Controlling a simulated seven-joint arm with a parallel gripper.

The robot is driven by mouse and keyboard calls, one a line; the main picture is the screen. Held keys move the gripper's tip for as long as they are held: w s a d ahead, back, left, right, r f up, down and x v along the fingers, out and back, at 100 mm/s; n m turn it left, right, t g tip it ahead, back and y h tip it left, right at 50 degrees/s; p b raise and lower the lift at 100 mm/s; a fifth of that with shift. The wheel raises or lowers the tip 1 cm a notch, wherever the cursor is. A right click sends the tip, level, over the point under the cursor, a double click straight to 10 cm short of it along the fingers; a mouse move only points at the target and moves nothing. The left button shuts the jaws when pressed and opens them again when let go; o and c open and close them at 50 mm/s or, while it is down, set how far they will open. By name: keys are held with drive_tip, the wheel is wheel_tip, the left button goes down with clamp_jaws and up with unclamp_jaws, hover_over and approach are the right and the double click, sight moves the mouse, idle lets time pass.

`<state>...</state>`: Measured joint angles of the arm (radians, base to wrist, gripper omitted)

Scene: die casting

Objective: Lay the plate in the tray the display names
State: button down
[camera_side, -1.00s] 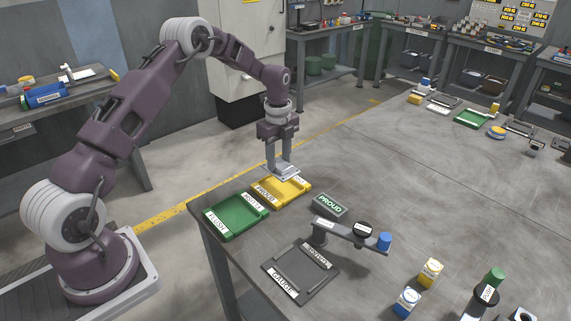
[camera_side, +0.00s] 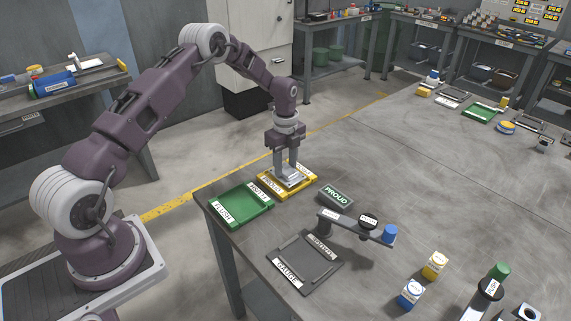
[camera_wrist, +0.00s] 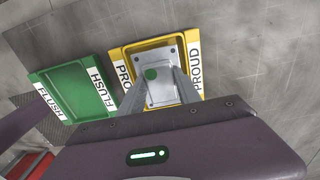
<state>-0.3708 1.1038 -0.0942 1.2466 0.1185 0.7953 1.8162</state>
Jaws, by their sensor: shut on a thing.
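The display (camera_side: 336,196) reads PROUD. The yellow tray (camera_side: 273,193) carries PROUD labels and stands on the table beside the green tray (camera_side: 240,207), which carries FLUSH labels and is empty. My gripper (camera_side: 288,176) points down over the yellow tray, shut on the grey metal plate (camera_side: 291,179). In the wrist view the plate (camera_wrist: 163,92), with a green dot and corner holes, lies within the outline of the yellow tray (camera_wrist: 118,55). I cannot tell whether the plate touches the tray floor. The green tray (camera_wrist: 72,92) is to the left there.
An empty dark gauge tray (camera_side: 305,264) and a gauge arm with a blue knob (camera_side: 389,234) stand nearer the front. Small yellow (camera_side: 434,265) and blue-labelled containers are at the right front.

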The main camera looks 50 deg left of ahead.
drive_tip(key=shift+f, duration=0.75)
idle(0.7)
drive_tip(key=c, duration=0.6)
unclamp_jaws()
drive_tip(key=shift+r, duration=4)
